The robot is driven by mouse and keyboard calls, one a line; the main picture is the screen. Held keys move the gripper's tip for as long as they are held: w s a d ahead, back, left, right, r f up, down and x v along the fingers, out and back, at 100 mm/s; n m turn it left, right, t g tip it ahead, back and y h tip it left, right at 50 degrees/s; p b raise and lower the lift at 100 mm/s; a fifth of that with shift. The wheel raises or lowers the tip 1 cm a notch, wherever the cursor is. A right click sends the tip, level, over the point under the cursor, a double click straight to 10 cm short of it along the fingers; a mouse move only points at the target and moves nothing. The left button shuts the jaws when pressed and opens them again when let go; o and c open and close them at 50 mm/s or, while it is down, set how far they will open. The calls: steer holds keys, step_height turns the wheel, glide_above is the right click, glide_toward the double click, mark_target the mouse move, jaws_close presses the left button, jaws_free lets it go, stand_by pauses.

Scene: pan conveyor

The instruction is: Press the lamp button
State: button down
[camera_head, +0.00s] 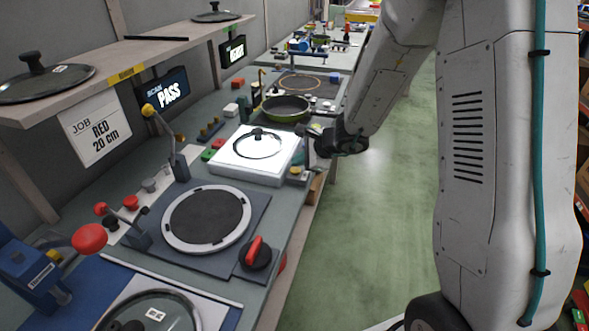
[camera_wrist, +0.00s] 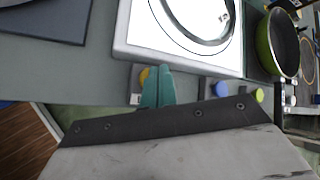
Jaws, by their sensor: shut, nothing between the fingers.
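A white light box (camera_head: 246,172) with a bright top stands on the bench, and a glass lid (camera_head: 258,144) lies on it. A yellow button (camera_head: 296,170) sits on a small mount at the box's right front edge. In the wrist view the yellow button (camera_wrist: 144,78) is partly hidden by the teal fingers of my gripper (camera_wrist: 157,86). The fingers are shut, empty and right beside the button in that view; I cannot tell whether they touch it. No label shows which button is the lamp's.
A blue button (camera_wrist: 221,88) and a yellow-green knob (camera_wrist: 259,95) lie along the same edge. A green pan (camera_head: 286,107) stands beyond the light box. A round plate (camera_head: 207,218) and a red-handled knob (camera_head: 255,252) are nearer. The green floor right of the bench is clear.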

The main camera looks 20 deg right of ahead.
mark_target(299, 170)
steer(key=shift+f, duration=0.1)
steer(key=shift+f, duration=0.5)
stand_by(0.6)
steer(key=shift+r, duration=0.6)
steer(key=shift+r, duration=3.05)
